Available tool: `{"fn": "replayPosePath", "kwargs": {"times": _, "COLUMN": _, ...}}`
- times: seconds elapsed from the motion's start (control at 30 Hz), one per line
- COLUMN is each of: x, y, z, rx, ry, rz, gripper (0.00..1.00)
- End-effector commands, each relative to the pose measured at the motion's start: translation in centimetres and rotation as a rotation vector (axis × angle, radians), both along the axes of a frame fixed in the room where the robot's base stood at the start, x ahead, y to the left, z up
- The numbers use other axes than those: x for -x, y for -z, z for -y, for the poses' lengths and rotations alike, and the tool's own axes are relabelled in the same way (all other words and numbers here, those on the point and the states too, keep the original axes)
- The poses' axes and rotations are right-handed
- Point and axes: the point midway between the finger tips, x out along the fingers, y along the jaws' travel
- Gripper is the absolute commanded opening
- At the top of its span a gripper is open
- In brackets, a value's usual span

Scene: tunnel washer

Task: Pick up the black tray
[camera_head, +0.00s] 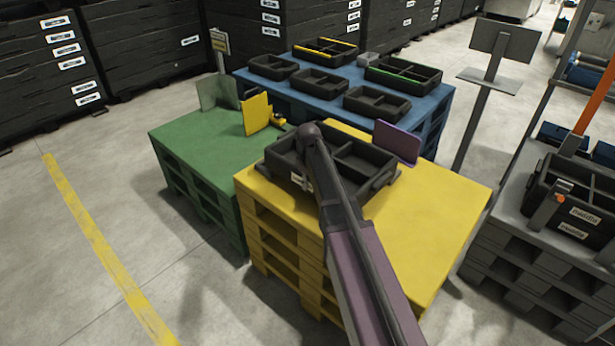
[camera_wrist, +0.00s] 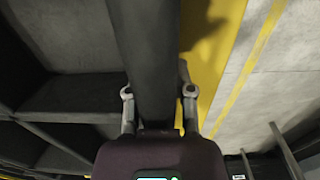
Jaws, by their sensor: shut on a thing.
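A black tray (camera_head: 366,157) with inner dividers is over the yellow pallet stack (camera_head: 440,205), near its back left. A pale label shows on its front wall. My gripper (camera_head: 306,184) is at that front wall, partly hidden by my arm. In the wrist view my gripper (camera_wrist: 158,97) has one finger on each side of the tray's dark wall (camera_wrist: 150,50) and is shut on it. The tray's compartments show at the left there. I cannot tell whether the tray's underside touches the pallet.
A purple panel (camera_head: 398,142) stands just behind the tray. A green pallet stack (camera_head: 190,145) is at the left. A blue pallet stack (camera_head: 440,98) with several black trays is behind. A grey pallet (camera_head: 510,215) with bins is at the right. Floor is clear at front left.

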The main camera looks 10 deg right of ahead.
Motion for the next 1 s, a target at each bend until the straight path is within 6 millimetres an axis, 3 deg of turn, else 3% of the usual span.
{"fn": "replayPosePath", "kwargs": {"times": 0.03, "x": 1.8, "y": -0.2, "z": -0.1, "rx": 0.001, "ry": 0.000, "rz": 0.001, "gripper": 0.00}}
{"fn": "replayPosePath", "kwargs": {"times": 0.2, "x": 5.7, "y": -0.6, "z": -0.2, "rx": 0.001, "ry": 0.000, "rz": 0.001, "gripper": 0.00}}
{"fn": "replayPosePath", "kwargs": {"times": 0.5, "x": 10.7, "y": -1.0, "z": -0.5, "rx": 0.001, "ry": 0.000, "rz": 0.001, "gripper": 0.00}}
{"fn": "replayPosePath", "kwargs": {"times": 0.73, "x": 12.3, "y": -1.1, "z": -0.6, "rx": 0.001, "ry": 0.000, "rz": 0.001, "gripper": 0.00}}
{"fn": "replayPosePath", "kwargs": {"times": 1.0, "x": 12.5, "y": -1.2, "z": -0.6, "rx": 0.001, "ry": 0.000, "rz": 0.001, "gripper": 0.00}}
